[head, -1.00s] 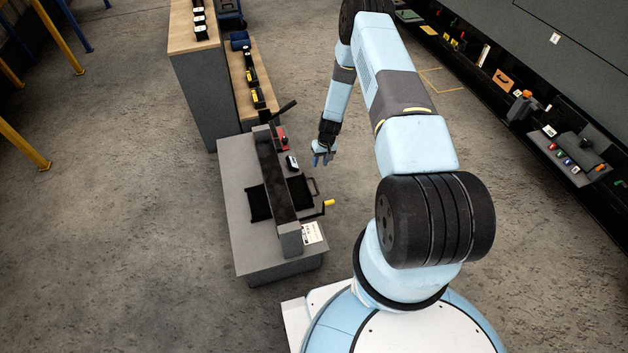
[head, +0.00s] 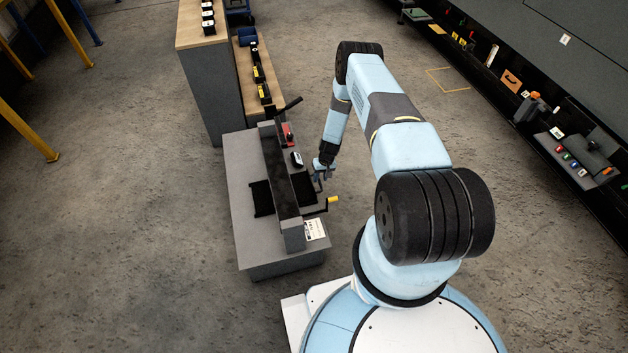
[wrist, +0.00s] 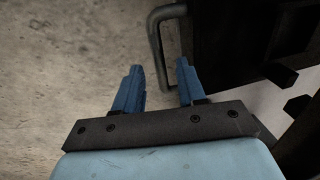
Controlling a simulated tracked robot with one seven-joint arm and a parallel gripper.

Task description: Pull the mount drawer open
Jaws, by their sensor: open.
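The mount drawer (head: 299,190) is a dark, flat piece on the right side of the grey bench's black upright beam. Its grey bar handle (wrist: 156,45) shows in the wrist view, joined to the dark drawer body (wrist: 225,45). My gripper (head: 322,176) is at the handle, beside the bench's right edge. In the wrist view my gripper (wrist: 160,70) has its two blue fingers apart, and the handle's lower end appears between them. Whether the fingers touch the bar cannot be told. In the head view the gripper partly hides the handle.
The grey bench (head: 243,200) carries the black beam (head: 278,170), a red part (head: 287,134) and a black-and-white part (head: 297,159). A yellow-ended crank (head: 332,200) sticks out just in front of my gripper. Open floor (head: 400,290) lies to the right.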

